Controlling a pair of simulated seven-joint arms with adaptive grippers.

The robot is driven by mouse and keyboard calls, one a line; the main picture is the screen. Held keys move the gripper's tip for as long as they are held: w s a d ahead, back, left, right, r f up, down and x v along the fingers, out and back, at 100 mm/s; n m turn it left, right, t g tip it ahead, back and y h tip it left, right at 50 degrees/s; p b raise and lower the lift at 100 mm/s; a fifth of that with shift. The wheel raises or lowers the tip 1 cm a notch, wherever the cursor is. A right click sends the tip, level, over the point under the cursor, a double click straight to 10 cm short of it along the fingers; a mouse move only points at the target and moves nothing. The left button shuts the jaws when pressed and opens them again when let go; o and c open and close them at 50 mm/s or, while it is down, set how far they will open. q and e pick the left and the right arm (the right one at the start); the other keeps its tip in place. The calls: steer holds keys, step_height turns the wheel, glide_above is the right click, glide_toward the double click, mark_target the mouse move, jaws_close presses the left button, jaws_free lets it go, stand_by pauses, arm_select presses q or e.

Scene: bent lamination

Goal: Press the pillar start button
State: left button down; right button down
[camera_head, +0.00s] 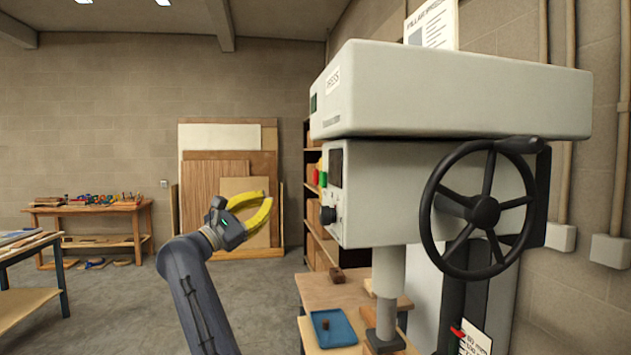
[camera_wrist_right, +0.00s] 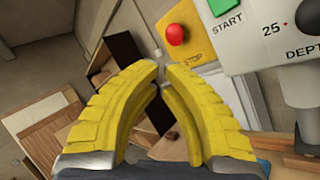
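The green start button (camera_wrist_right: 220,5) is cut off by the top edge of the right wrist view, above a white START label (camera_wrist_right: 227,23). It sits on the pale pillar press (camera_head: 450,95), which fills the right side of the head view. My right gripper (camera_head: 268,199) is left of the press head, apart from it, with its yellow fingers curving together. In the right wrist view its tips (camera_wrist_right: 162,70) nearly meet, with nothing between them. The start button is up and to the right of the tips there. My left gripper is not in view.
A red stop button (camera_wrist_right: 176,34) on a yellow plate is left of the start button. A black handwheel (camera_head: 486,211) is on the press's right side. A blue tray (camera_head: 335,340) lies on the wooden bench below. Open floor lies left of my right arm.

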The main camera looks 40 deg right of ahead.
mark_target(323, 179)
step_height(323, 179, up, 6)
steer(key=s+m+y, duration=0.2)
steer(key=s+m, duration=0.1)
steer(key=m, duration=0.1)
steer(key=shift+r+m, duration=0.2)
steer(key=shift+m, duration=0.2)
steer(key=shift+g, duration=0.3)
steer(key=s+d, duration=0.3)
steer(key=d, duration=0.5)
steer(key=shift+s, duration=0.25)
steer(key=shift+d, duration=0.1)
stand_by(1.1)
steer(key=shift+s+d, duration=0.15)
steer(key=shift+d, duration=0.1)
steer(key=shift+s+d, duration=0.2)
steer(key=shift+d, duration=0.3)
stand_by(1.0)
steer(key=shift+w+a, duration=0.1)
steer(key=shift+a, duration=0.1)
stand_by(0.3)
steer(key=shift+w+a, duration=0.25)
steer(key=shift+a, duration=0.4)
